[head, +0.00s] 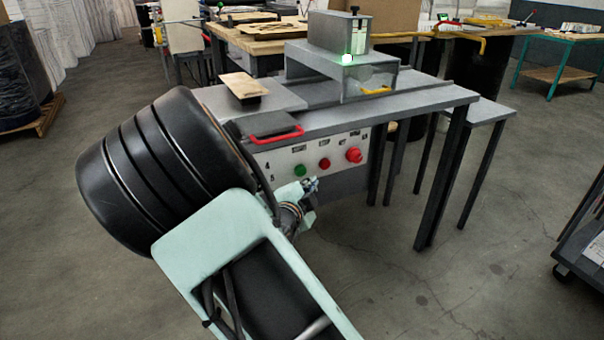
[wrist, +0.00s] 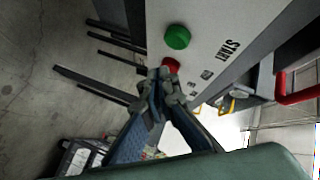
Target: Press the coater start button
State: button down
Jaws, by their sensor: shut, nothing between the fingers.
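The control panel (head: 338,160) is a white plate on the front of the grey coater table. It carries a green button (head: 300,171), a smaller red button (head: 324,163) and a large red knob (head: 353,155). In the wrist view the green button (wrist: 177,37) lies in line with the word START (wrist: 231,48). My gripper (head: 311,184) is shut and empty, in front of the panel and just below the green and red buttons. In the wrist view the closed fingertips (wrist: 160,75) partly cover the red button (wrist: 172,65). Contact cannot be told.
A red handle (head: 276,137) sticks out at the table's front edge above the panel. Table legs (head: 440,185) stand right of the panel. The floor in front is clear.

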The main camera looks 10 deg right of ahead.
jog(key=s, duration=0.2)
jog(key=shift+s+d, duration=0.3)
jog(key=shift+d, duration=0.1)
dwell(0.3)
